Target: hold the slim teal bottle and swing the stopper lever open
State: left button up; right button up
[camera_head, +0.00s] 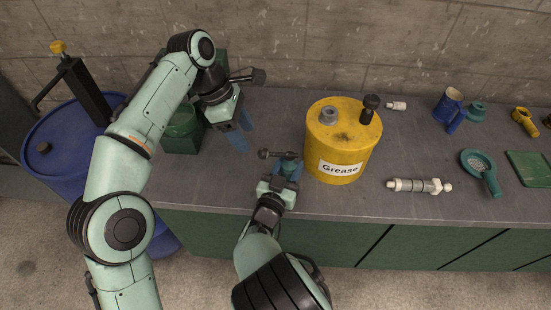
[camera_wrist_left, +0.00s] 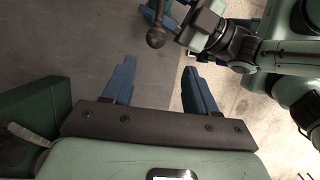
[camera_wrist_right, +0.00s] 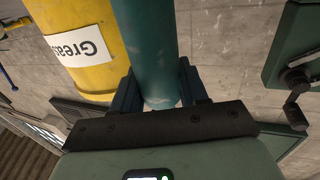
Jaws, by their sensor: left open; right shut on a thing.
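The slim teal bottle (camera_head: 289,167) stands on the grey bench, left of the yellow can. My right gripper (camera_head: 281,179) is shut on it, and in the right wrist view the bottle (camera_wrist_right: 148,45) runs between its two fingers. The dark stopper lever (camera_head: 276,154) lies across the bottle's top, its ball end pointing left. The lever's ball (camera_wrist_left: 156,38) also shows at the top of the left wrist view. My left gripper (camera_head: 242,132) is open and empty above the bench, left of and behind the bottle, with its fingers apart from the lever.
A yellow grease can (camera_head: 338,150) stands close to the bottle's right. A green container (camera_head: 182,128) is behind my left arm, and a blue drum (camera_head: 60,140) is at far left.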

pick_arm(q)
notch_tip(320, 180, down, 9)
jog(key=s+a+m+g, duration=0.2)
jog(key=m, duration=0.1)
jog(key=n+t+h, duration=0.6)
jog(key=n+h, duration=0.2)
jog(key=h, duration=0.6)
send_near(262, 153)
jog(key=x, duration=0.3)
jog(key=f+x, duration=0.1)
jog(key=x, duration=0.2)
jog(key=w+x, duration=0.1)
jog(key=x, duration=0.3)
jog(key=shift+f, duration=0.15)
jog(key=shift+s, duration=0.1)
grip_shut()
